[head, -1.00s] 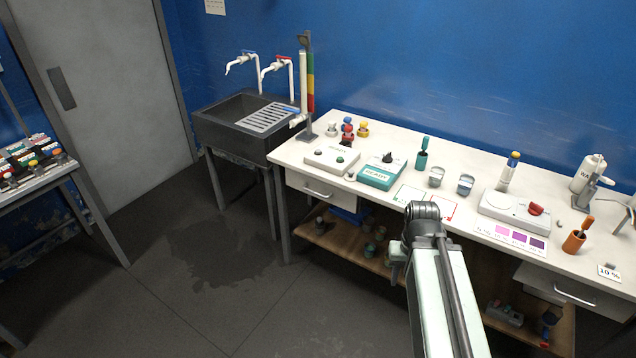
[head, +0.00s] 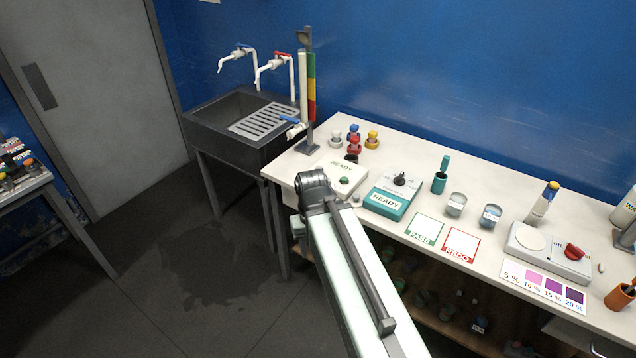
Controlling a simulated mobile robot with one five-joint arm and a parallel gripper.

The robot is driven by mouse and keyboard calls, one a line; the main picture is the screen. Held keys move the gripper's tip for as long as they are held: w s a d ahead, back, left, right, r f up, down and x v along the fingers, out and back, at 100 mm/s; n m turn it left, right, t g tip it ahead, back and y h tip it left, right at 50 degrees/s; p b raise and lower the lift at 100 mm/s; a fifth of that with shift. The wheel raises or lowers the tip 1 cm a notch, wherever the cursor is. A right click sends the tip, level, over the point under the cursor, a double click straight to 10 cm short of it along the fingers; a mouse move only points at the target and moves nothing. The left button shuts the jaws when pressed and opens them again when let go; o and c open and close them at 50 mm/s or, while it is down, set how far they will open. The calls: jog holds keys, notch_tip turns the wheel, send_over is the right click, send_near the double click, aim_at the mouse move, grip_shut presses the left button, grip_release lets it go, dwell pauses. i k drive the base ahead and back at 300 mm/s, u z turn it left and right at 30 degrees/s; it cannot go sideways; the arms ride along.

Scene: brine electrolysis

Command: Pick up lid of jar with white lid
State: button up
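My arm rises from the bottom of the picture to a grey joint in front of the bench, below and left of the cluster. My gripper's fingers do not show; they seem hidden behind or below the arm. The arm is apart from the jar in the picture.
A white READY box (head: 352,184) and a teal READY box (head: 384,203) sit nearer the front. A measuring column (head: 304,90) and sink (head: 196,128) lie left.

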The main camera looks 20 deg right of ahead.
aim_at(356, 200)
jog(key=u, duration=0.45)
jog(key=i, duration=1.1)
jog(key=u, duration=0.3)
